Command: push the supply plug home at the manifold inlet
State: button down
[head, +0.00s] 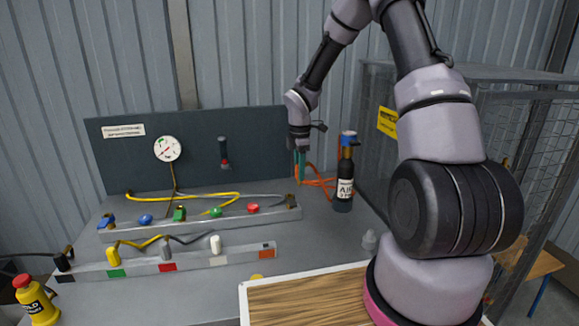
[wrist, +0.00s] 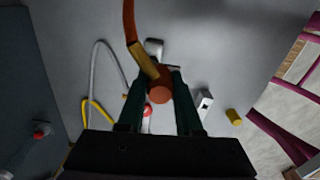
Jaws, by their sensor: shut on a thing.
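My gripper (head: 299,165) hangs pointing down above the right end of the manifold (head: 200,220), in front of the backboard. In the wrist view its dark green fingers (wrist: 159,82) are shut on the supply plug (wrist: 159,92), a round copper-coloured piece with a brass part (wrist: 144,60) and an orange hose (wrist: 130,20) leading away. The manifold is a low grey bar with blue, green and red knobs. A grey block just beyond the plug in the wrist view (wrist: 155,46) looks like its end. I cannot make out the inlet opening, or whether the plug touches it.
A dark bottle (head: 343,185) stands right of my gripper, by the orange hose (head: 320,182). A second grey rail (head: 200,263) with coloured tags lies nearer. A gauge (head: 167,148) hangs on the backboard.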

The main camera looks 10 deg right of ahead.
jog(key=shift+w+a+f+n, duration=0.25)
jog(key=shift+a+f+n, duration=0.2)
jog(key=shift+n, duration=0.9)
jog(key=shift+w+a+f+n, duration=0.2)
jog(key=shift+a+f+n, duration=0.25)
jog(key=shift+n, duration=0.95)
jog(key=shift+w+a+f+n, duration=0.3)
jog(key=shift+a+n, duration=0.25)
jog(key=shift+n, duration=0.8)
jog(key=shift+f, duration=0.55)
jog(key=shift+f, duration=0.9)
jog(key=shift+f, duration=0.85)
jog(key=c, duration=0.5)
grip_release()
